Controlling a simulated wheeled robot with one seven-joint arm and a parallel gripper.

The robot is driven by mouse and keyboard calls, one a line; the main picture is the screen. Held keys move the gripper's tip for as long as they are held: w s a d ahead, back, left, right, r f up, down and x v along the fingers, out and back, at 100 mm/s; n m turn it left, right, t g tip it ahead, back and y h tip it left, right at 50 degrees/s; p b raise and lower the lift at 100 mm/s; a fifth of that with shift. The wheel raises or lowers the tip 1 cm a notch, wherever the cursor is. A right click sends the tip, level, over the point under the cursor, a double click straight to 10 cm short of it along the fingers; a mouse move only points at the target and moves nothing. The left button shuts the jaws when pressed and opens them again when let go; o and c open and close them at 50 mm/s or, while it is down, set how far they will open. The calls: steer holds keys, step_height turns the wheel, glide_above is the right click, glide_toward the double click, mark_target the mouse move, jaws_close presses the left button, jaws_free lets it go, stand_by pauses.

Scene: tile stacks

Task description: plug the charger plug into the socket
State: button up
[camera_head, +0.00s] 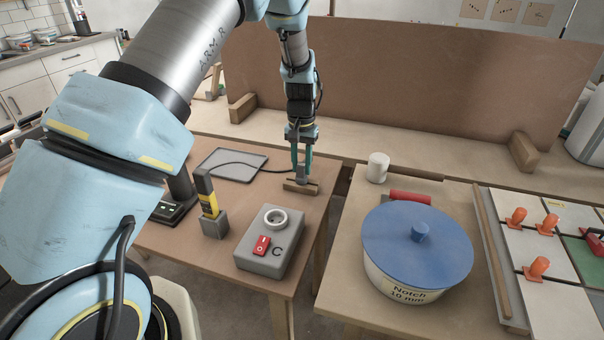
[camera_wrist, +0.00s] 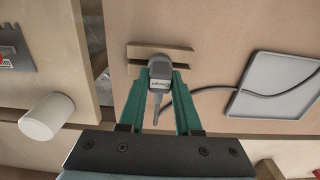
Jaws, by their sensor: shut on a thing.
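The charger plug (camera_head: 302,174) is a small grey block on a dark cable. In the wrist view the plug (camera_wrist: 161,68) sits between the green fingers of my gripper (camera_wrist: 160,85). My gripper (camera_head: 302,165) is shut on it and points down over a small wooden holder (camera_head: 301,187) at the back of the left table. I cannot tell whether the plug still touches the holder. The socket is a round white-rimmed opening (camera_head: 276,218) on a grey box (camera_head: 270,245) with a red switch and a letter C, nearer the front of the same table.
A grey tray (camera_head: 232,164) lies left of the holder, with the cable across it. A yellow-black tool in a grey block (camera_head: 210,205) stands left of the socket box. Across a gap, the right table holds a blue-lidded pot (camera_head: 417,245) and a white cylinder (camera_head: 377,167).

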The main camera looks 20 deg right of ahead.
jaws_close()
steer(key=shift+r, duration=0.1)
steer(key=shift+r+p, duration=1.6)
steer(key=shift+r, duration=0.8)
